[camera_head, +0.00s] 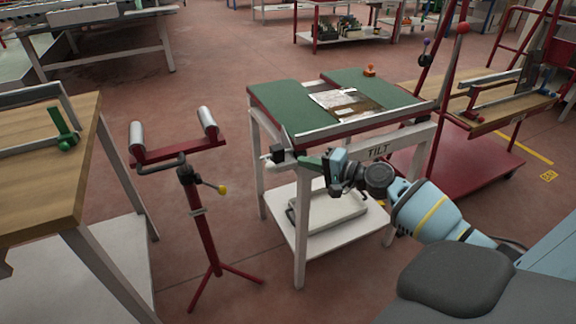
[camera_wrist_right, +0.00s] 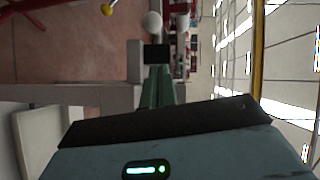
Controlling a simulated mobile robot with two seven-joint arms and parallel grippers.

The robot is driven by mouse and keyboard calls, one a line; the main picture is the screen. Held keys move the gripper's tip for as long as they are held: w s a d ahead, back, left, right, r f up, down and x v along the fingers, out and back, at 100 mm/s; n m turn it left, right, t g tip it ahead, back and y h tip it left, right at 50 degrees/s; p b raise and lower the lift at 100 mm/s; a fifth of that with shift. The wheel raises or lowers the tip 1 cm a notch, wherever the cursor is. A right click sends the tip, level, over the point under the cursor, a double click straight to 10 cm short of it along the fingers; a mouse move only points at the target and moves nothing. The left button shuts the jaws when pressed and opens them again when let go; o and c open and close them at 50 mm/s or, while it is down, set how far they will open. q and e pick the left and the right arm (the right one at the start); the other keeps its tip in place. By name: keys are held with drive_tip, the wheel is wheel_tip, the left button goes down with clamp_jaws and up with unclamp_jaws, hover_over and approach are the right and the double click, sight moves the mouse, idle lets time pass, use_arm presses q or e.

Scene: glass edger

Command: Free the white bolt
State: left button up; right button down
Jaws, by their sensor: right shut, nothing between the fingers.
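The green-topped tilt table (camera_head: 275,97) stands in the middle of the head view, with "TILT" on its front rail. At its front left corner is a small black block (camera_head: 279,154) with a white knob-like end, apparently the white bolt (camera_head: 266,158). In the right wrist view the black block (camera_wrist_right: 158,54) lies just ahead of my fingers, with the round white end (camera_wrist_right: 152,22) beyond it. My right gripper (camera_head: 303,161) is shut and empty, its green fingers (camera_wrist_right: 157,73) pointing at the block. I cannot tell whether they touch it. My left gripper is out of view.
A red roller stand (camera_head: 197,212) with a yellow-tipped handle stands left of the table. A wooden bench (camera_head: 40,170) is at far left. A red trolley (camera_head: 470,155) stands at right. A grey tray (camera_head: 330,212) lies on the table's lower shelf.

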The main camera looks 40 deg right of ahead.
sight(274, 170)
drive_tip(key=w+a, duration=0.1)
drive_tip(key=a, duration=0.1)
drive_tip(key=w+a+f+p, duration=0.1)
drive_tip(key=w+a, duration=0.1)
drive_tip(key=shift+w+a, duration=0.1)
drive_tip(key=shift+w, duration=0.1)
drive_tip(key=a+p, duration=0.2)
drive_tip(key=a, duration=0.1)
drive_tip(key=shift+w+a+r, duration=0.15)
drive_tip(key=shift+w+a, duration=0.1)
drive_tip(key=shift+w, duration=0.15)
drive_tip(key=shift+a, duration=0.2)
